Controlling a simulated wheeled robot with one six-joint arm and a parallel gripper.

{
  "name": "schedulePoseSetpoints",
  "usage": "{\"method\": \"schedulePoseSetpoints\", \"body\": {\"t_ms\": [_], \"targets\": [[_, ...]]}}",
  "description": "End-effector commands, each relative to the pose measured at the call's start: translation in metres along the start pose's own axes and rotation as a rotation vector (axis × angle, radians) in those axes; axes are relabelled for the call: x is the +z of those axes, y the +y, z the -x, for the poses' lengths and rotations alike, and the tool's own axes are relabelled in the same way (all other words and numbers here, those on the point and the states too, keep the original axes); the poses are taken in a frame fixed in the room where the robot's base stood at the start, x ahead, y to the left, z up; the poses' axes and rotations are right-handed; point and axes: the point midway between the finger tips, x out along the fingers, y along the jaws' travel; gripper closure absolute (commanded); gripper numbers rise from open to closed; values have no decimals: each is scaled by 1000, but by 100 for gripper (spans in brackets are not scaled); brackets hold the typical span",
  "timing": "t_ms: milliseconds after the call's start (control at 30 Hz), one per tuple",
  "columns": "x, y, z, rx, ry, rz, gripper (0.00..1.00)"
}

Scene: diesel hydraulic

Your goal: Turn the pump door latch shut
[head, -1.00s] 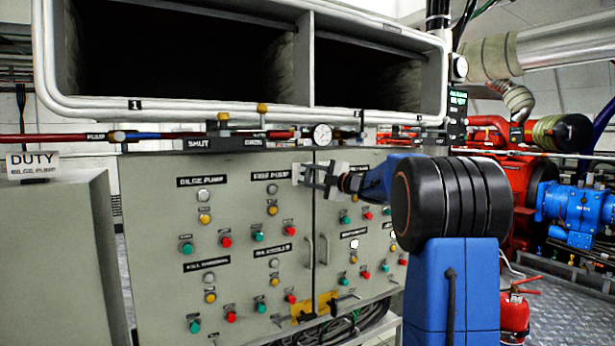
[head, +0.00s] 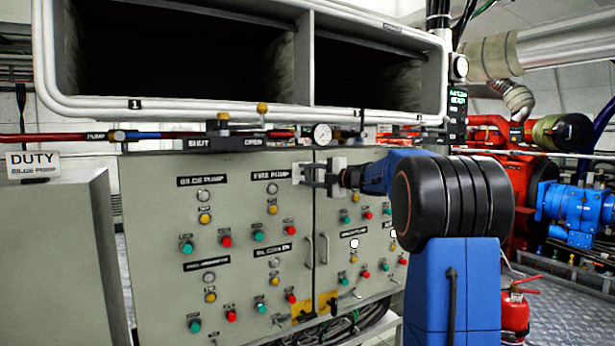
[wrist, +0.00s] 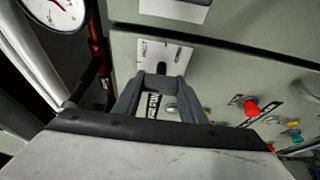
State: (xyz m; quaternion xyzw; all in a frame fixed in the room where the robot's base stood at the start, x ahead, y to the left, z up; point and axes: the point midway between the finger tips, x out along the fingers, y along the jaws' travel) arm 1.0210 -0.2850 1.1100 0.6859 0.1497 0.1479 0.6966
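The latch (wrist: 162,68) is a small dark piece on a pale plate (wrist: 150,52) near the top of the cabinet door in the wrist view. My gripper (wrist: 162,78) has its two grey fingers apart, with the latch between or just beyond the tips. I cannot tell whether they touch it. In the head view my gripper (head: 312,174) is at the pale plate (head: 297,173) by the seam between the grey doors (head: 240,205). The fingers hide most of the latch there.
Buttons and lamps cover the doors, with a red button (wrist: 251,108) right of my gripper. A pressure gauge (head: 322,134) and a red pipe (head: 60,138) run above the cabinet. A grey cabinet marked DUTY (head: 60,240) stands at the left.

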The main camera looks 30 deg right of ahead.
Motion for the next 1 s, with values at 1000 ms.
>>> {"method": "schedulePoseSetpoints", "body": {"t_ms": [1000], "targets": [[1,0,100,-1,-3,0,44]]}}
